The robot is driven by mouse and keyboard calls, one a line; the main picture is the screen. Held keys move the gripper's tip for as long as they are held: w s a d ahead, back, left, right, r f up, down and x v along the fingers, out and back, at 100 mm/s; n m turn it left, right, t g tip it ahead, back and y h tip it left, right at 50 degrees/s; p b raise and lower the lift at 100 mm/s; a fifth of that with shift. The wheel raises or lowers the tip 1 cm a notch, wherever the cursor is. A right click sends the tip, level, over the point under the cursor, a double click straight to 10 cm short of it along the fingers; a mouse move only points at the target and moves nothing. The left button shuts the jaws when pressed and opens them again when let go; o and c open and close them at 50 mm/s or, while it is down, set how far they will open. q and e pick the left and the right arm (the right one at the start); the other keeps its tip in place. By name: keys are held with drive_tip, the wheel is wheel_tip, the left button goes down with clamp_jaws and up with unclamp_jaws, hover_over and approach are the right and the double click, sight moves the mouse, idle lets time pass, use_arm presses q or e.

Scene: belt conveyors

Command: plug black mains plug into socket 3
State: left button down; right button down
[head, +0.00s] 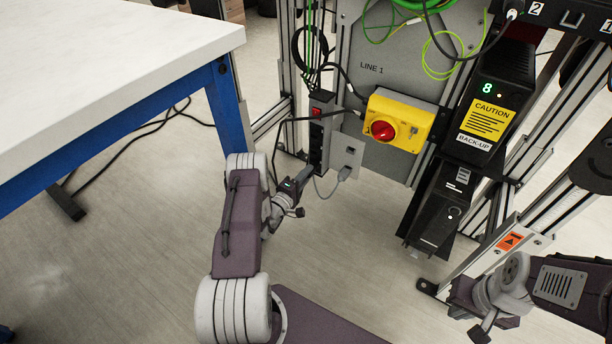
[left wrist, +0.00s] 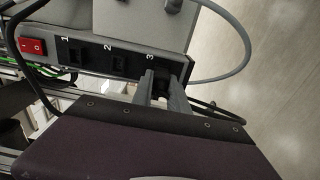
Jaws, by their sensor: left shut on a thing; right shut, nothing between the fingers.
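The black power strip (head: 319,130) stands upright on the frame and has a red switch at its top. In the left wrist view the strip (left wrist: 125,62) shows sockets numbered 1, 2 and 3; sockets 1 and 2 look empty. My left gripper (head: 303,178) is at the strip's lower end. In the left wrist view its fingers (left wrist: 164,86) are shut on the black mains plug (left wrist: 161,84) at socket 3. The fingers and plug cover that socket, so I cannot tell how far the plug is in. My right gripper (head: 481,334) is shut and empty at the lower right.
A grey box (head: 347,155) with a grey plug and cable is beside the strip. A yellow switch box with a red knob (head: 383,130) is to its right. A white-topped table (head: 110,70) with blue legs stands at the left. Loose cables hang near the strip.

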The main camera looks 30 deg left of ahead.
use_arm(q)
drive_tip(key=c, duration=1.2)
unclamp_jaws()
drive_tip(key=shift+s+r+p, duration=0.1)
drive_tip(key=shift+s+p, duration=0.15)
drive_tip(key=shift+p, duration=0.05)
drive_tip(key=s+p, duration=0.4)
drive_tip(key=s, duration=0.4)
drive_tip(key=shift+s+a+p, duration=0.3)
drive_tip(key=shift+a+p, duration=0.05)
